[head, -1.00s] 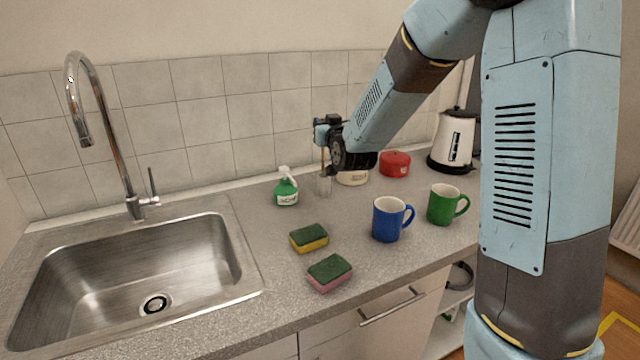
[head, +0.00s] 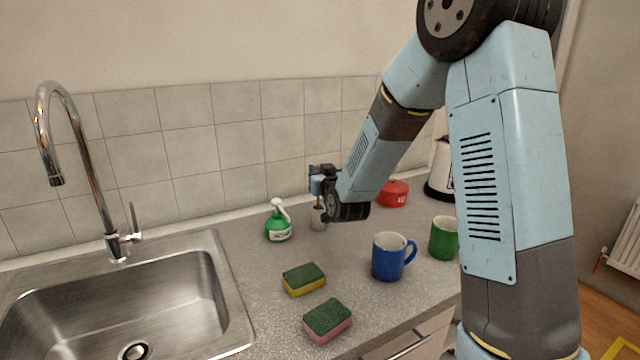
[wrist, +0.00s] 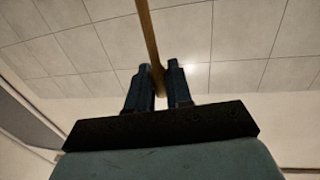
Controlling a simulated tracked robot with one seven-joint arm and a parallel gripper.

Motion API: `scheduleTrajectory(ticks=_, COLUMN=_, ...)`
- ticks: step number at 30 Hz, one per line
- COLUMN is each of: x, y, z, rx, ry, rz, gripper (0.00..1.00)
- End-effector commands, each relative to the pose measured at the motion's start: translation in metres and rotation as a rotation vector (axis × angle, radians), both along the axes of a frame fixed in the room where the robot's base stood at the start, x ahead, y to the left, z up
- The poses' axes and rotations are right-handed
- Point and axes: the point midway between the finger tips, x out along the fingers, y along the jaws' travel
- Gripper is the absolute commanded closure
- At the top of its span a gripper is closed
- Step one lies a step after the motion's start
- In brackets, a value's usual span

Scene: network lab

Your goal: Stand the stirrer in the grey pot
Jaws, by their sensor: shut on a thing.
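The stirrer (wrist: 149,40) is a thin wooden stick. In the wrist view it runs between the fingers of my gripper (wrist: 158,84), which is shut on it. In the head view my gripper (head: 319,181) is above the small grey pot (head: 318,221), near the tiled wall. The stirrer's lower part (head: 317,203) points down at the pot's mouth and looks roughly upright. I cannot tell how deep its lower end is inside the pot. My gripper and wrist partly cover the pot's right side.
A green spray bottle (head: 278,224) stands close left of the pot. A red pot (head: 393,193), blue mug (head: 388,258) and green mug (head: 443,239) are to the right. Two sponges, yellow (head: 304,280) and pink (head: 327,321), lie in front. The sink (head: 130,300) is left.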

Motion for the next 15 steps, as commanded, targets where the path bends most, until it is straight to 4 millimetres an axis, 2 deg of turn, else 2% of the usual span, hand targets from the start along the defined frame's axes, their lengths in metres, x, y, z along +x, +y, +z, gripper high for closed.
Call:
scheduleTrajectory(ticks=1, x=0.000, y=0.000, z=-0.009, rx=0.000, ry=0.005, rz=0.001, gripper=1.00)
scheduleTrajectory(ticks=6, x=0.000, y=0.000, z=-0.029, rx=0.000, ry=0.003, rz=0.001, gripper=1.00)
scheduleTrajectory(ticks=15, x=0.000, y=0.000, z=-0.031, rx=0.000, ry=0.001, rz=0.001, gripper=1.00)
